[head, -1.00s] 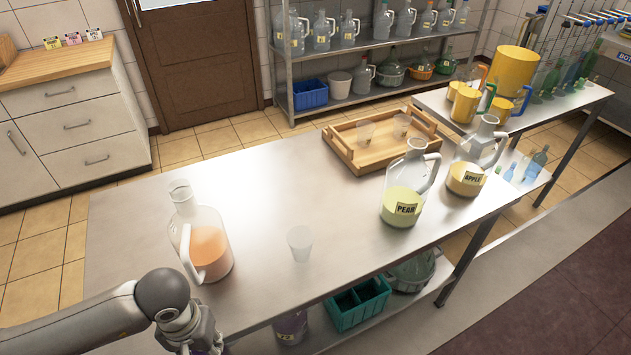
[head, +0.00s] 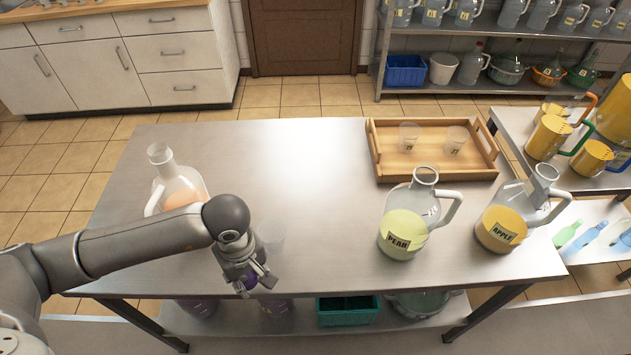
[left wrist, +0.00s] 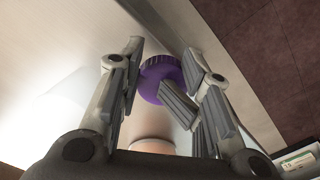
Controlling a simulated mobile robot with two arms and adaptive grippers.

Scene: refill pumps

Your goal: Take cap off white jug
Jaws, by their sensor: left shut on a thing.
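A clear jug with a white handle and orange contents (head: 183,188) stands upright at the left of the table in the head view. Its neck shows no cap, and my left forearm hides its lower part. My left gripper (head: 258,284) is near the table's front edge, right of and in front of this jug. It is shut on a purple cap (left wrist: 160,76), which lies between the fingers in the left wrist view. The cap also shows as a small purple patch in the head view (head: 249,283). My right gripper is not in view.
A faint clear cup (head: 271,238) stands just behind my left gripper. The pear jug (head: 402,236) and apple jug (head: 500,231) stand to the right. A wooden tray (head: 428,174) with two cups lies at the back. A teal crate (head: 347,309) is below. The table's middle is clear.

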